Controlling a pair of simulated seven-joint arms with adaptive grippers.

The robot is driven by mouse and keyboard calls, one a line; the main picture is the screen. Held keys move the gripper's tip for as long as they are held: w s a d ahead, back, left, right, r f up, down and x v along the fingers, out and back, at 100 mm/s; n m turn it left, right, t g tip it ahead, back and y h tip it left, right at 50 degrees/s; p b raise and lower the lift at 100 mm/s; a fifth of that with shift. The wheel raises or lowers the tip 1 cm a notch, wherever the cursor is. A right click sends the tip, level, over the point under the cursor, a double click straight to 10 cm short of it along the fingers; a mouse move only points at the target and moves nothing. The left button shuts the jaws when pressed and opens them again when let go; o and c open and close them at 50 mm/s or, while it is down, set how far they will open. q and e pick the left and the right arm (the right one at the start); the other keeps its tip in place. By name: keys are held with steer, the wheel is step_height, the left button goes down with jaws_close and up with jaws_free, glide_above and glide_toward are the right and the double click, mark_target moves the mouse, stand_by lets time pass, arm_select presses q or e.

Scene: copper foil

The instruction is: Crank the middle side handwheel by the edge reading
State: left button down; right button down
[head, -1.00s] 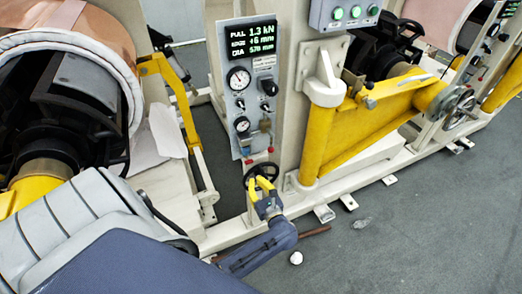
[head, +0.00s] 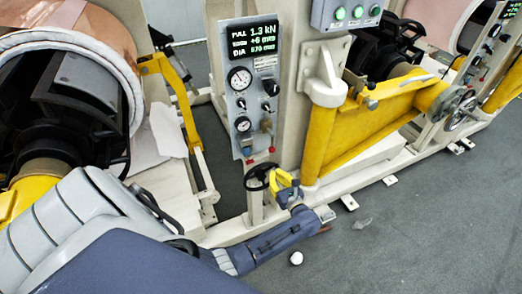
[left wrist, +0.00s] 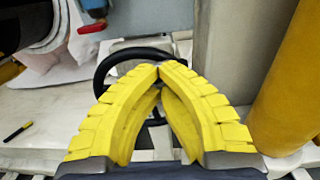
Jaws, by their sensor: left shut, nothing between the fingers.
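The black handwheel (head: 257,178) sits on a short post below a grey panel. Its display (head: 252,40) reads PULL 1.3 kN, EDGE about +6 mm and DIA 570 mm, slightly blurred. My left gripper (head: 279,181) has yellow fingers and is at the right side of the wheel. In the left wrist view its fingertips (left wrist: 160,70) meet with nothing between them. The wheel's rim (left wrist: 104,72) shows behind and left of the fingers, which hide its right part. I cannot tell whether they touch it. My right gripper is not in view.
A yellow arm (head: 375,125) on a cream post (head: 295,80) stands right of the wheel. Two gauges and red-tipped knobs sit on the panel (head: 243,95) above it. A copper roll (head: 105,30) is at upper left.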

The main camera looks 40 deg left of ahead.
arm_select(q)
steer(key=shift+t, duration=0.3)
steer(key=w+d, duration=0.1)
steer(key=w+f, duration=0.1)
steer(key=w+d+f, duration=0.1)
steer(key=w, duration=0.1)
steer(key=shift+d, duration=0.35)
steer(key=shift+s+r, duration=0.1)
steer(key=shift+r, duration=0.15)
steer(key=v, duration=0.8)
steer(key=shift+s+d+f, duration=0.2)
steer(key=shift+s+f, duration=0.1)
steer(key=shift+s, duration=0.1)
